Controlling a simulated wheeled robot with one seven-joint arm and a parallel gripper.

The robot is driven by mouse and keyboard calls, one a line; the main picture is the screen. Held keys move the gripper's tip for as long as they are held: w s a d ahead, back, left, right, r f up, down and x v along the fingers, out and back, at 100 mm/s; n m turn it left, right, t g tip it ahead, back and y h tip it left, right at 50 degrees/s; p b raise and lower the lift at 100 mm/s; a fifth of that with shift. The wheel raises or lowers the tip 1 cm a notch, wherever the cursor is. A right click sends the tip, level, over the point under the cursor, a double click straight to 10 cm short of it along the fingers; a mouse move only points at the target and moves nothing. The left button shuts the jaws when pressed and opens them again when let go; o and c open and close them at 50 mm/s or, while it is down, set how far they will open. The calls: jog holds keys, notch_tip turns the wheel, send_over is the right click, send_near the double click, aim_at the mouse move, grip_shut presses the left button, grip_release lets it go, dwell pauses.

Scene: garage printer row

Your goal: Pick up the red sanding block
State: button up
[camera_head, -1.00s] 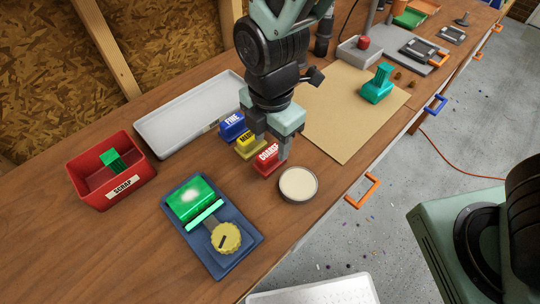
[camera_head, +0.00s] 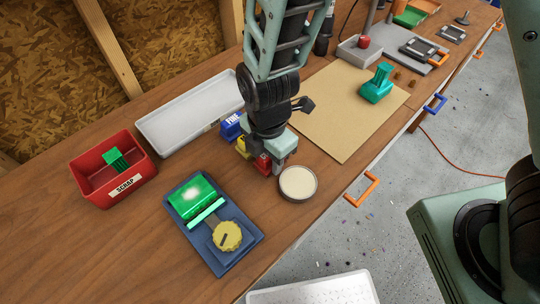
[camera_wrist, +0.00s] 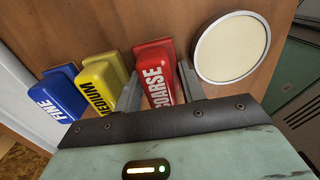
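The red sanding block, labelled COARSE (camera_wrist: 157,76), stands between the two fingers of my gripper (camera_wrist: 158,82) in the wrist view. The fingers are apart, one on each side of it. The right finger is very near the red side; I cannot tell if it touches. In the head view the red block (camera_head: 262,163) is partly hidden under my gripper (camera_head: 260,160). A yellow MEDIUM block (camera_wrist: 101,85) sits just left of the left finger, and a blue FINE block (camera_wrist: 59,92) is beyond it.
A round pale-topped tin (camera_head: 298,183) stands close on the right of the red block. A blue device with a yellow knob (camera_head: 227,236) lies in front. A red SCRAP bin (camera_head: 130,187) and a grey tray (camera_head: 180,122) are at left. A brown mat (camera_head: 335,110) lies behind.

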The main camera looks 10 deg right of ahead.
jog(key=shift+c, duration=0.2)
notch_tip(320, 180, up, 10)
jog(key=shift+f, duration=0.2)
jog(key=shift+r, duration=0.25)
dwell(0.3)
jog(key=shift+o, duration=0.5)
